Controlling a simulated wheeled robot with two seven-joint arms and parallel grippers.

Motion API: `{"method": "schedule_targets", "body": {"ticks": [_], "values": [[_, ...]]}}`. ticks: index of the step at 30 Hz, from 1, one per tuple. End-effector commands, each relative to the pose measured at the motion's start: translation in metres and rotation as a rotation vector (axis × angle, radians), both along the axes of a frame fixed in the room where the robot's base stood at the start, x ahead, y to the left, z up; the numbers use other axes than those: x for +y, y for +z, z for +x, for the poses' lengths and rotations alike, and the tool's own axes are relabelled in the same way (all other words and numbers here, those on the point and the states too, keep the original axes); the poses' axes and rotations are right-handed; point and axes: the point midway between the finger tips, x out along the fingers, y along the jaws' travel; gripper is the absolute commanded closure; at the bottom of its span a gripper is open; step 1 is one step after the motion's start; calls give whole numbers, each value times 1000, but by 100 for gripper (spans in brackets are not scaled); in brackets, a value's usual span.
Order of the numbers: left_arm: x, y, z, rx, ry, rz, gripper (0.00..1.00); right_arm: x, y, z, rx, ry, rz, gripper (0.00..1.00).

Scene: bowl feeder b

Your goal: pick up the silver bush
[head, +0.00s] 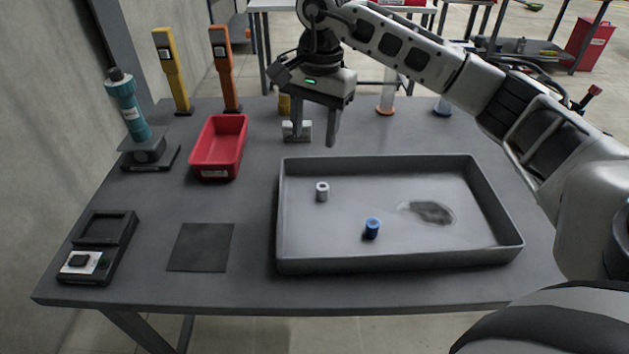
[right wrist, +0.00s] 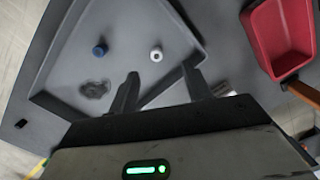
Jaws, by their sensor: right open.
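The silver bush (head: 322,191) stands upright in the left part of the grey tray (head: 400,265). Its ring-shaped top also shows in the right wrist view (right wrist: 156,55). A blue bush (head: 372,228) stands in the tray nearer the front, and also shows in the right wrist view (right wrist: 100,49). My right gripper (head: 315,142) is open above the back of the table, behind the tray's far left corner. Its fingers (right wrist: 160,82) hold nothing and are apart from the silver bush. My left gripper is not in view.
A red bin (head: 219,173) stands left of the tray. A teal device (head: 132,115), yellow (head: 172,70) and orange (head: 224,68) posts stand behind. A small silver part (head: 297,130) is by my right gripper. A dark mat (head: 201,247) lies front left.

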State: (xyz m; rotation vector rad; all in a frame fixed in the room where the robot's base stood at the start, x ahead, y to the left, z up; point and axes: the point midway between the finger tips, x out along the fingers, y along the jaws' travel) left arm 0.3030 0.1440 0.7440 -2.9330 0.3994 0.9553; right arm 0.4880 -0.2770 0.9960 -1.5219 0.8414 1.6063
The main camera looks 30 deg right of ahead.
Motion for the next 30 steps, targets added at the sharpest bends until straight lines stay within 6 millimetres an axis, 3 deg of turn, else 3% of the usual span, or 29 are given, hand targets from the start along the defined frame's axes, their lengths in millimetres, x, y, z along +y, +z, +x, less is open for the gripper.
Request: {"method": "schedule_targets", "body": {"ticks": [2, 5, 16, 24, 30], "values": [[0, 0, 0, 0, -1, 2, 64, -17, 9, 1, -5, 1, -62, 50], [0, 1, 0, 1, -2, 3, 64, -24, 3, 1, -1, 3, -89, 50], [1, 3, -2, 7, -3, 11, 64, -23, -72, 0, 1, 3, -85, 50], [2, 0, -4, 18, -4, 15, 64, -22, -95, 1, -3, 3, -84, 50], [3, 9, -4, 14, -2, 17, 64, -21, -122, -2, 1, 3, -82, 50]]}}
